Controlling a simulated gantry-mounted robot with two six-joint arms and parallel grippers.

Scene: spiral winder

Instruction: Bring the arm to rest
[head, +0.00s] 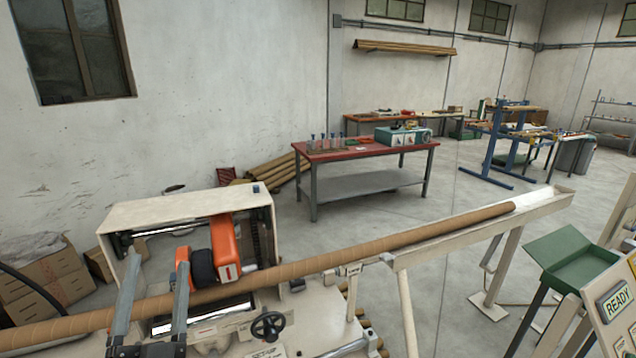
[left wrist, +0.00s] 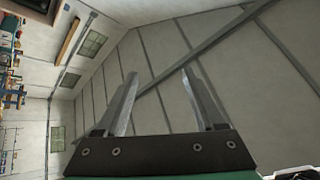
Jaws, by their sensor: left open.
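My left gripper (head: 158,252) is at the lower left of the head view, its two grey fingers pointing up and spread apart. The left wrist view shows the same open fingers (left wrist: 158,76) with nothing between them, only wall and ceiling beyond. In the head view the fingers cross in front of a long brown paper tube (head: 400,236). I cannot tell how far the tube is behind them. My right gripper is not in view.
The winder, with its cream housing (head: 180,209), orange part (head: 222,250) and black handwheel (head: 268,326), stands close by the gripper. The tube runs along a pale trough (head: 550,203). A green tray (head: 572,252) and a READY panel (head: 615,303) are at right. A red-topped bench (head: 325,155) stands behind.

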